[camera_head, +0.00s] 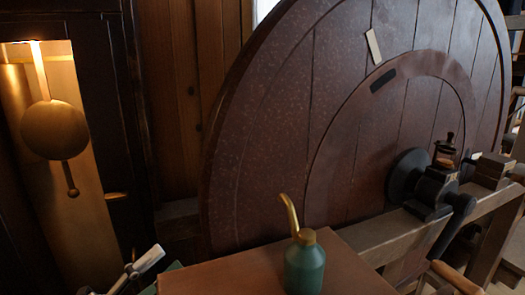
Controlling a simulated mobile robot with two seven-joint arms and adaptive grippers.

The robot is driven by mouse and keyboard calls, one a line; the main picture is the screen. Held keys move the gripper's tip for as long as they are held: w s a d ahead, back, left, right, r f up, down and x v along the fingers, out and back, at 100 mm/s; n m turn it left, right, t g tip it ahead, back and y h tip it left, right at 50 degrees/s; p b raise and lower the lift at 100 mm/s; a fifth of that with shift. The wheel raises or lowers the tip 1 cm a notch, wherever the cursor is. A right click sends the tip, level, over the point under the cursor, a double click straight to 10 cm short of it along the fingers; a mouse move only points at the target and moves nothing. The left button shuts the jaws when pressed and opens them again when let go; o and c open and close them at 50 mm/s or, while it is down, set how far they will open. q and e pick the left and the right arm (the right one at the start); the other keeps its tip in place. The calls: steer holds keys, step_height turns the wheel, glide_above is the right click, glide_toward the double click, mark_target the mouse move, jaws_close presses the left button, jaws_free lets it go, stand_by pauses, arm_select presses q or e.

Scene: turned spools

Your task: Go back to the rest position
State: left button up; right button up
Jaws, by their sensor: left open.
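My left gripper (140,268) shows at the bottom edge, left of centre. Only its light grey finger and part of the dark linkage are in view, and the rest is cut off by the frame. It is open, with nothing seen between its fingers. It is just left of a brown flat-topped surface (225,278). A green oil can (305,268) with a brass collar and curved spout stands upright at this surface, apart from the gripper. My right gripper is not in view.
A huge dark wooden wheel (290,130) fills the middle and right. A wooden beam (385,235) with a dark round fitting (408,175) and small blocks runs along its right side. A clock case with a brass pendulum (55,130) stands at the left.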

arm_select(q)
steer(key=s+a+f+n+y, duration=0.25)
steer(key=f+n+y, duration=0.35)
steer(key=f, duration=0.5)
steer(key=s+a+f+n+y, duration=0.1)
steer(key=a+f+n+y, duration=0.35)
steer(key=f+n, duration=0.55)
steer(key=s+a+f+n+g+y, duration=0.2)
steer(key=s+f+g, duration=0.1)
steer(key=s+f, duration=0.5)
steer(key=s+a+f+n+g+y, duration=0.25)
steer(key=s+f, duration=0.35)
steer(key=f, duration=0.4)
steer(key=d+r+n+p, duration=0.2)
steer(key=d+n, duration=0.1)
steer(key=d, duration=0.2)
steer(key=d+r+n+t+p, duration=0.1)
steer(key=d+r+n+p, duration=0.1)
steer(key=d, duration=0.4)
steer(key=shift+s+n+p, duration=0.25)
steer(key=shift+n+p, duration=0.2)
steer(key=shift+p, duration=0.35)
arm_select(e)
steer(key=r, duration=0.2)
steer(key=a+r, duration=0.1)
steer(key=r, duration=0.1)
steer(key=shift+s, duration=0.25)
